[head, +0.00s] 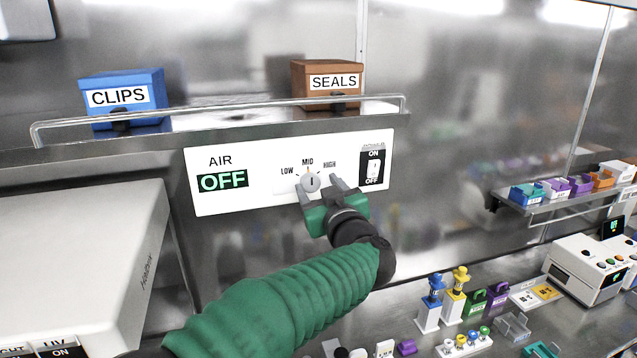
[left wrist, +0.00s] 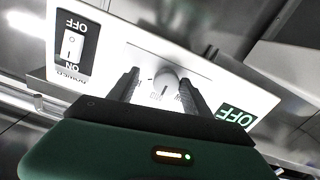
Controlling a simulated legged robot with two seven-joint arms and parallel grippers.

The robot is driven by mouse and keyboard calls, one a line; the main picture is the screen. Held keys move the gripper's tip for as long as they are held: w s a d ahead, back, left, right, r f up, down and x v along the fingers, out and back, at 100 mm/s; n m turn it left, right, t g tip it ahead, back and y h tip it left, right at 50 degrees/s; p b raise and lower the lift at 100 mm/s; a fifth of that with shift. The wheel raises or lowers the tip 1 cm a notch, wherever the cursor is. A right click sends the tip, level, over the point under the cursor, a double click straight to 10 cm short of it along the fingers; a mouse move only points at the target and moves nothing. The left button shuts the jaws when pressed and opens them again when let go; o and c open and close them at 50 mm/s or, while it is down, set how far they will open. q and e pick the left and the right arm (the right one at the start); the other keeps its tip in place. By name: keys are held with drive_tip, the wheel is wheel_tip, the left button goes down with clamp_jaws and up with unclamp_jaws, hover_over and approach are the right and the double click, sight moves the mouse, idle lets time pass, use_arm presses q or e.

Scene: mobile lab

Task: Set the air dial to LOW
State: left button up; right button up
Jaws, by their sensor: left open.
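The air dial (head: 311,181) is a round grey knob on a white panel (head: 240,203), below the marks LOW, MID and HIGH. Its dark pointer line looks upright, towards MID. The air display (head: 222,181) reads OFF. My left gripper (head: 320,190) is open in front of the panel, with its fingers on either side of the dial. In the left wrist view the dial (left wrist: 166,84) shows between the two dark fingers (left wrist: 160,92); I cannot tell whether they touch it. My right gripper is not in view.
A power switch (head: 373,168) marked ON and OFF sits right of the dial. A rail (head: 230,104) runs above the panel, before a blue CLIPS box (head: 140,82) and a brown SEALS box (head: 312,72). A white unit (head: 75,255) stands at left. Small lab items crowd the lower right counter.

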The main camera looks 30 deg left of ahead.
use_arm(q)
drive_tip(key=shift+s+a+r, duration=0.1)
drive_tip(key=shift+s+a, duration=0.15)
drive_tip(key=shift+c, duration=0.7)
drive_tip(key=shift+s+a, duration=0.2)
drive_tip(key=shift+a, duration=0.25)
drive_tip(key=c, duration=0.5)
drive_tip(key=shift+w, duration=0.1)
drive_tip(key=shift+c, duration=1.1)
drive_tip(key=shift+w+d, duration=0.15)
drive_tip(key=shift+d, duration=0.15)
clamp_jaws()
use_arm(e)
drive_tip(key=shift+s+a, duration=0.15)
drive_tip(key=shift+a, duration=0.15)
use_arm(q)
drive_tip(key=shift+a, duration=0.15)
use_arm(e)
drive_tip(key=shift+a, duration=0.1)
